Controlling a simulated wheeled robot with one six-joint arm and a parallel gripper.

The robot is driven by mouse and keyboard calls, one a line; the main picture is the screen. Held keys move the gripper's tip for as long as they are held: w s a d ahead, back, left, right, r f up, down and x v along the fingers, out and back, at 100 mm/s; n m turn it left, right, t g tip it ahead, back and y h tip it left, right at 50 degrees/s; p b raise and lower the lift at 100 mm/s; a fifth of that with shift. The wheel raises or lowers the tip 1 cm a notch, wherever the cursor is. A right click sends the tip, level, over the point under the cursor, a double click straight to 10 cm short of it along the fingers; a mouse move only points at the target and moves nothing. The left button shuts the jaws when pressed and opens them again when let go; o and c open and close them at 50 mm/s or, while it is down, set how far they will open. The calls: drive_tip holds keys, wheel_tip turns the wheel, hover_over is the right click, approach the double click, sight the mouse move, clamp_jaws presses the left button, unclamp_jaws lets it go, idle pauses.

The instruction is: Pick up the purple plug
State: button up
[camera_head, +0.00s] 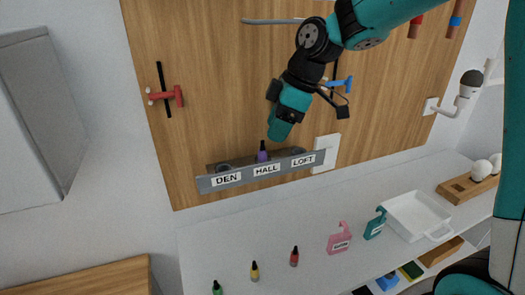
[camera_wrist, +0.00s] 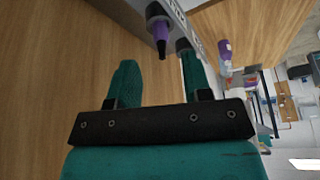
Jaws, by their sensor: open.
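The purple plug (camera_head: 262,156) has a dark tip and stands upright at the HALL place of the grey rack (camera_head: 228,180) labelled DEN, HALL and LOFT. My gripper (camera_head: 279,131) is just above and right of it in the head view. In the wrist view my gripper (camera_wrist: 158,72) is open, its two teal fingers apart with nothing between the tips. The plug (camera_wrist: 160,35) shows just beyond the fingertips, in line with the gap and apart from them. Its base at the rack is partly hidden in the head view.
The rack is on a wooden board (camera_head: 220,100) with a red-handled tool (camera_head: 165,94) at its left. On the white counter stand green, yellow (camera_head: 255,272) and red (camera_head: 294,257) plugs, pink (camera_head: 339,240) and teal (camera_head: 375,224) tags, and a white tray (camera_head: 412,217).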

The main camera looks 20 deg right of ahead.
sight(262, 144)
drive_tip(key=x, duration=0.2)
drive_tip(key=a+p+x, duration=0.1)
drive_tip(key=x, duration=0.2)
drive_tip(key=shift+w+a+p, duration=0.15)
drive_tip(key=shift+w+p, duration=0.05)
drive_tip(key=shift+p, duration=0.1)
clamp_jaws()
